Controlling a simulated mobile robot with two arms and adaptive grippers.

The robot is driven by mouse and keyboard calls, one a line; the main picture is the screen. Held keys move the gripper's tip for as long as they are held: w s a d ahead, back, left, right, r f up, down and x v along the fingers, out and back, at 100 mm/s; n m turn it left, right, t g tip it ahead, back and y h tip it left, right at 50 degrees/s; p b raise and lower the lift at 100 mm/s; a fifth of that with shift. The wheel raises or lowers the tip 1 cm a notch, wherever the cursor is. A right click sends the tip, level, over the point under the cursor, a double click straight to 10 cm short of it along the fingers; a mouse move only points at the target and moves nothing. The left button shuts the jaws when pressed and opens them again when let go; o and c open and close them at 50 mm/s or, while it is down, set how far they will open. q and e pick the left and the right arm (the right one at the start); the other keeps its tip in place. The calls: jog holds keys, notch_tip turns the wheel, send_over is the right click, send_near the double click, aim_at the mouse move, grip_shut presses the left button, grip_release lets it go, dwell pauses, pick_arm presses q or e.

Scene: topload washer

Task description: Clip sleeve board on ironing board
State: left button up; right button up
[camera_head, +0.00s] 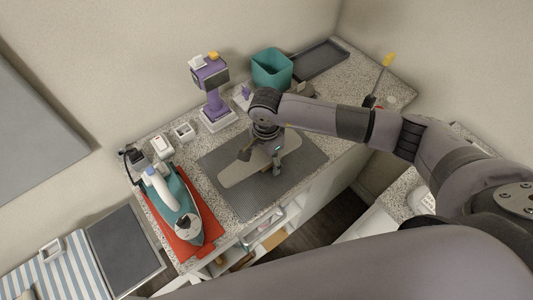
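The sleeve board (238,174) is a long beige panel with rounded ends. It lies on a dark grey ribbed mat (226,155) on the speckled counter. My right gripper (261,163) is over the middle of the board, its fingers apart. It hides part of the board, and I cannot tell whether the fingertips touch it. The ironing board (65,268) shows at the lower left with a blue-and-white striped cover, partly cut off by the frame. A dark grey flat panel (124,250) adjoins its right end. My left gripper is not in view.
A teal iron (176,205) stands on a red mat (205,218) at the counter's left. A purple device (213,98), a teal bin (271,68) and a black tray (320,59) line the back. A yellow-tipped tool (383,75) stands at right. Open shelves are below the counter.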

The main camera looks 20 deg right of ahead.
jog(key=shift+c, duration=0.4)
jog(key=shift+w, duration=0.1)
jog(key=c, duration=1.4)
